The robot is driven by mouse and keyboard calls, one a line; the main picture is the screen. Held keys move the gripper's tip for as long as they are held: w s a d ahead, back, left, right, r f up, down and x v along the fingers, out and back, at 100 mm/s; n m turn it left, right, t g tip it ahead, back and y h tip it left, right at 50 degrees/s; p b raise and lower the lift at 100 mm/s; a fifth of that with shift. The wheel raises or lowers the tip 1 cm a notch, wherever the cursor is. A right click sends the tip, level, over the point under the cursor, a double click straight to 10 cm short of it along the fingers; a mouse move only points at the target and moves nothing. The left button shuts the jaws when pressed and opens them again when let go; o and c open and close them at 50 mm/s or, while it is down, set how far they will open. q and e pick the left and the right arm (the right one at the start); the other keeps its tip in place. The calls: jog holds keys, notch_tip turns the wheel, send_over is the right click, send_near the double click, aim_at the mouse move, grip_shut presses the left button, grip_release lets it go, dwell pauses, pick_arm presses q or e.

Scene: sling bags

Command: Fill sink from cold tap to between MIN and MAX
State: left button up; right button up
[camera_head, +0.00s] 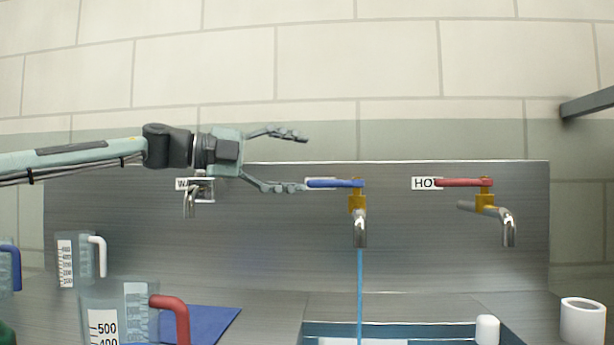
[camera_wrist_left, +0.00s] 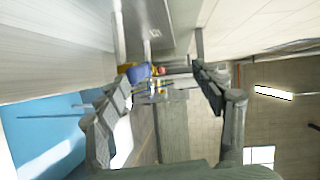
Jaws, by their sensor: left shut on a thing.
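The cold tap (camera_head: 360,228) has a blue lever (camera_head: 336,183) pointing left. A thin blue stream of water (camera_head: 360,285) falls from its spout into the sink (camera_head: 316,327), which is cut off at the bottom edge. No MIN or MAX marks are readable. My left gripper (camera_head: 305,162) is left of the cold tap, its fingers visibly spread with nothing seen between them. Its lower finger is at the lever's left end; contact is unclear. In the left wrist view the blue lever (camera_wrist_left: 138,73) is beside the left finger. My right gripper is not in view.
The hot tap (camera_head: 508,228) with its red lever (camera_head: 462,182) is right. Another steel tap (camera_head: 190,202) is behind my left gripper. Clear jugs (camera_head: 76,262) stand left, beside a blue mat (camera_head: 208,322). A white cup (camera_head: 583,322) stands right of the sink.

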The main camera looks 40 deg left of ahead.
pick_arm(q)
jog(key=s+r, duration=0.1)
jog(key=s+a+r, duration=0.1)
jog(key=s, duration=0.1)
jog(key=shift+r+b, duration=0.35)
jog(key=shift+c, duration=1.3)
jog(key=shift+a+f, duration=0.1)
jog(key=shift+f, duration=0.2)
jog(key=shift+f, duration=0.1)
